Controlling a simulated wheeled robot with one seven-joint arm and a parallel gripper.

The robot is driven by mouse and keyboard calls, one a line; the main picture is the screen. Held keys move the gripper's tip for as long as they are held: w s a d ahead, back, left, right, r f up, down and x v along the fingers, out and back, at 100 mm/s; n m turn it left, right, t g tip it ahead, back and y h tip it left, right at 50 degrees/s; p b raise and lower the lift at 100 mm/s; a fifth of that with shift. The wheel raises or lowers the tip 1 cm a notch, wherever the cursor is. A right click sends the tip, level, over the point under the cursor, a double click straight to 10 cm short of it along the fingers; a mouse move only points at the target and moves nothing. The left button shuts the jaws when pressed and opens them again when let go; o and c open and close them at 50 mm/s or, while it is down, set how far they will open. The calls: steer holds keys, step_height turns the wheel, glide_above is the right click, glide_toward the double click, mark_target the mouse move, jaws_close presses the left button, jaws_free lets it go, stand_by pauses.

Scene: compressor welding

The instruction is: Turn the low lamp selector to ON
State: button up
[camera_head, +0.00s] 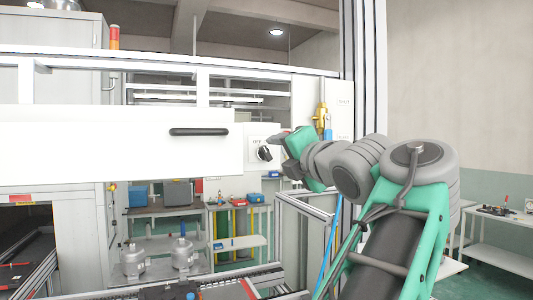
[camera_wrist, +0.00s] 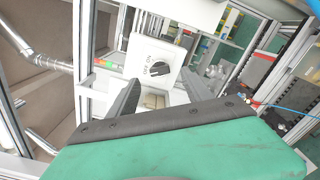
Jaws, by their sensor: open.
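The lamp selector (camera_head: 264,153) is a black rotary knob on a white square plate, fixed at the right end of the long white panel. In the wrist view the selector (camera_wrist: 158,70) shows between and beyond the fingertips, with small dark lettering beside the knob. I cannot tell surely which mark the knob points to. My gripper (camera_head: 283,151) is just right of the plate in the head view, its grey fingers towards the knob. In the wrist view my gripper (camera_wrist: 163,80) has its fingers spread wide, with nothing between them. No contact with the knob shows.
The long white panel (camera_head: 100,140) carries a dark handle (camera_head: 199,132) left of the selector. A white post with yellow and blue fittings (camera_head: 322,118) stands behind my gripper. Shelves with toolboxes (camera_head: 178,193) and metal compressor bodies (camera_head: 182,254) lie below and beyond.

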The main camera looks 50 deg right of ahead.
mark_target(268, 153)
steer(key=x, duration=0.1)
steer(key=p+x, duration=0.1)
steer(key=x, duration=0.3)
steer(key=shift+w+a+r, duration=0.1)
steer(key=shift+w+a, duration=0.15)
steer(key=shift+w, duration=0.05)
steer(key=shift+w+d+p, duration=0.3)
steer(key=shift+w+d, duration=0.05)
steer(key=shift+w, duration=0.05)
steer(key=shift+c, duration=0.5)
jaws_close()
